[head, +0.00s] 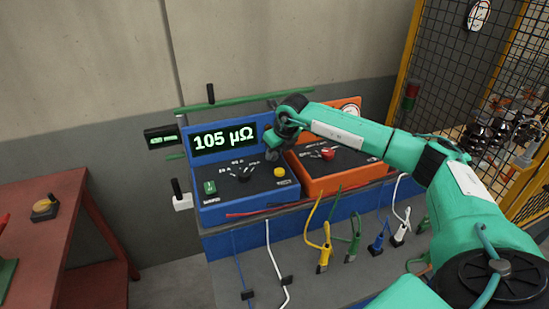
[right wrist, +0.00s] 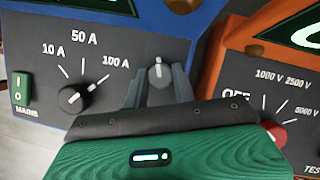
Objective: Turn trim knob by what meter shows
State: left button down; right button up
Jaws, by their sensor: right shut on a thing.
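The blue meter box (head: 235,205) stands on the bench, and its lit display (head: 224,139) reads 105 µΩ. The small grey trim knob (right wrist: 158,73) has a white mark pointing roughly up in the right wrist view. My right gripper (right wrist: 158,85) is shut on it, one finger on each side. In the head view my right gripper (head: 272,154) hangs over the panel's right side and hides the trim knob. The black current selector knob (right wrist: 72,97) is left of it, its white mark toward 100 A. My left gripper is not in view.
The orange tester (head: 335,181) with a red knob (head: 327,153) stands close on the right. A green mains switch (head: 209,187) and yellow button (head: 279,171) are on the blue panel. A red table (head: 60,215) is at the left.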

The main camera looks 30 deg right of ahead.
jog(key=shift+n+y+b, duration=0.3)
jog(key=shift+n+b, duration=0.35)
jog(key=shift+n, duration=0.25)
jog(key=o, duration=1)
jog(key=shift+r, duration=0.1)
jog(key=b+v, duration=0.3)
jog(key=v, duration=1)
jog(key=shift+s+d+r+b, duration=0.1)
jog(key=shift+d+r+b, duration=0.05)
jog(key=shift+r+b, duration=0.2)
